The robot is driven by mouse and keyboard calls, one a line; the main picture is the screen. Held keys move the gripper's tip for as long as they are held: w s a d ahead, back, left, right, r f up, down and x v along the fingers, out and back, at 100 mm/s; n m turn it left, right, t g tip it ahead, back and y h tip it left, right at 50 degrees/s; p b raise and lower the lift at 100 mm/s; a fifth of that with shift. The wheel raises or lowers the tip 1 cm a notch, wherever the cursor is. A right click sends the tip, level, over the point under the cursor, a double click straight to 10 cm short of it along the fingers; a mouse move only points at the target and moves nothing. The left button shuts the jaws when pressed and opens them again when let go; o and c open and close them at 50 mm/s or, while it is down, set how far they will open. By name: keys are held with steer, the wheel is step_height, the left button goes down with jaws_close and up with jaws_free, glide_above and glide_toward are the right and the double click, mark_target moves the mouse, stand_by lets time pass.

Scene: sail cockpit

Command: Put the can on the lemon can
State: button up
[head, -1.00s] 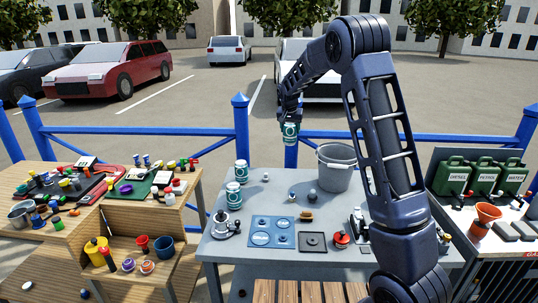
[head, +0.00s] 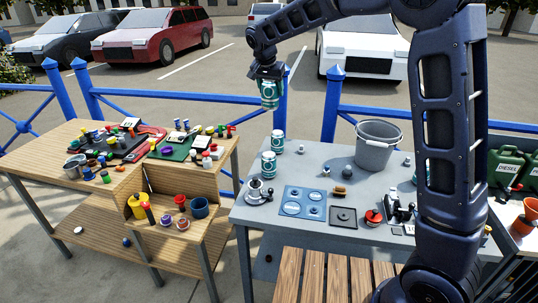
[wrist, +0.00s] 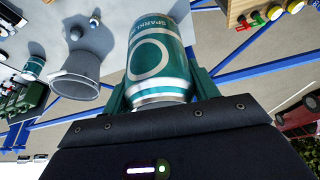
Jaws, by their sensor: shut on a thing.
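My gripper (head: 268,80) is shut on a teal and white can (head: 269,97), held upright in the air above the back left of the grey table. In the wrist view the held can (wrist: 160,55) fills the jaws and shows part of the word "SPARKL". Two similar teal and white cans stand upright at the table's left side, a rear one (head: 278,142) and a front one (head: 268,165). The held can is above them and apart from both. I cannot read which one is the lemon can.
A grey bucket (head: 376,148) stands at the back of the grey table (head: 330,170). A metal pot (head: 258,192), a blue hob panel (head: 303,202) and small items lie nearby. Blue railings (head: 210,98) run behind. A cluttered wooden table (head: 50,145) is on the left.

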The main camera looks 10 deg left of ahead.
steer(key=shift+s+a, duration=0.2)
steer(key=shift+s, duration=0.1)
step_height(320, 180, down, 20)
steer(key=shift+r, duration=0.15)
stand_by(0.4)
steer(key=o, duration=1.2)
